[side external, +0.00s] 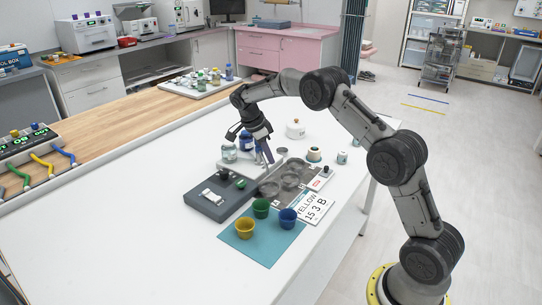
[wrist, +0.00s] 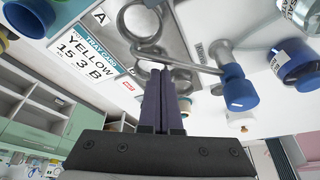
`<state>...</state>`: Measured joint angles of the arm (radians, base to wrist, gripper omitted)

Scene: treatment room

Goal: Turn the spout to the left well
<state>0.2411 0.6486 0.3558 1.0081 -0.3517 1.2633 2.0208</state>
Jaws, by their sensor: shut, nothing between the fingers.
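A metal basin (side external: 298,193) with round wells lies on the white table; it also shows in the wrist view (wrist: 180,38). One round well (wrist: 140,20) is by the letter A, and another (wrist: 181,80) is near the letter B, partly behind my fingers. A thin metal spout (wrist: 185,62) runs left from a post with a blue cap (wrist: 238,92), its end over the basin between the two wells. My gripper (wrist: 166,72) is shut and empty, pointing down by the spout; it also shows in the side view (side external: 266,160). I cannot tell whether they touch.
A card reading "YELLOW 15 3 B" (side external: 316,208) lies beside the basin. Yellow (side external: 245,229), green (side external: 261,208) and blue (side external: 288,218) cups stand on a teal mat (side external: 262,251). A dark grey box (side external: 205,207) and jars (side external: 229,153) stand close by. The table's near left is clear.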

